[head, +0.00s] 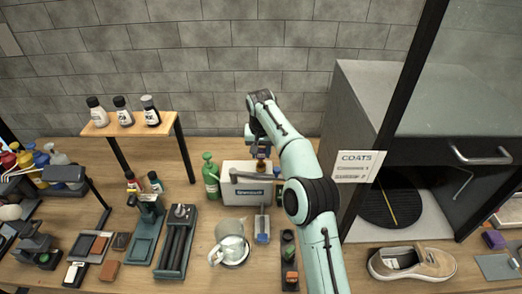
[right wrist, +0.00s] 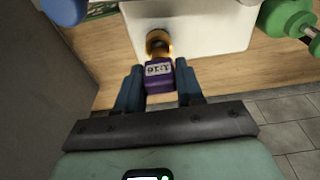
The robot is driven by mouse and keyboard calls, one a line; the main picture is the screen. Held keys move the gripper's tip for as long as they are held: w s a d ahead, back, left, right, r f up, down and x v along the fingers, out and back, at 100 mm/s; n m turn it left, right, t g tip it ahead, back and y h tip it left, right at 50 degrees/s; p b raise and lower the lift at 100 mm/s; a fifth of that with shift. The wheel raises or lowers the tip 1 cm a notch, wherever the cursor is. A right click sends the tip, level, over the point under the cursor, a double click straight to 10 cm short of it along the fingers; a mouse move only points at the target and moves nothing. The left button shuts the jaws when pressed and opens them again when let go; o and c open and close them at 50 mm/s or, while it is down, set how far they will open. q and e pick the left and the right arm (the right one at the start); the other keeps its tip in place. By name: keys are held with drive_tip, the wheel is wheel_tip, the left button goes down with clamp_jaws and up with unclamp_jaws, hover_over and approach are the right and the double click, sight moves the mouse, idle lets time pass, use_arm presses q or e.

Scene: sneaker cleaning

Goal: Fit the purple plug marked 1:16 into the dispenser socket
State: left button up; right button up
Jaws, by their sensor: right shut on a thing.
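The purple plug (right wrist: 159,78), with a white label reading 1:16, is between the two blue fingers of my right gripper (right wrist: 158,88). The gripper is shut on it. Straight ahead of the plug is the round brass-coloured socket (right wrist: 157,42) in the white dispenser (right wrist: 203,25). The plug's front end is at the socket's mouth; I cannot tell how far it is inside. In the head view the white dispenser (head: 237,191) stands near the wall, and my right gripper (head: 262,152) is at its upper back edge. My left gripper is not in view.
A green bottle (head: 210,177) stands just left of the dispenser. A clear pitcher (head: 230,243) is in front. A wooden shelf (head: 157,121) with bottles is at the left. A grey cabinet (head: 357,105) rises at the right, with a beige sneaker (head: 413,263) in front.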

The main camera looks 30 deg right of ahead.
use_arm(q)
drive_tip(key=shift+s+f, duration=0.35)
use_arm(e)
drive_tip(key=shift+f, duration=1.3)
drive_tip(key=o, duration=1.1)
drive_tip(key=shift+c, duration=0.2)
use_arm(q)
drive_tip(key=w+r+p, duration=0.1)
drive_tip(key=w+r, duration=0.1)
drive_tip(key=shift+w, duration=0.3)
use_arm(e)
wheel_tip(320, 180, up, 13)
drive_tip(key=s+a, duration=0.1)
drive_tip(key=shift+s, duration=0.3)
drive_tip(key=shift+r, duration=0.1)
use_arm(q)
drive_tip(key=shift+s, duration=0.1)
use_arm(e)
drive_tip(key=shift+a, duration=0.1)
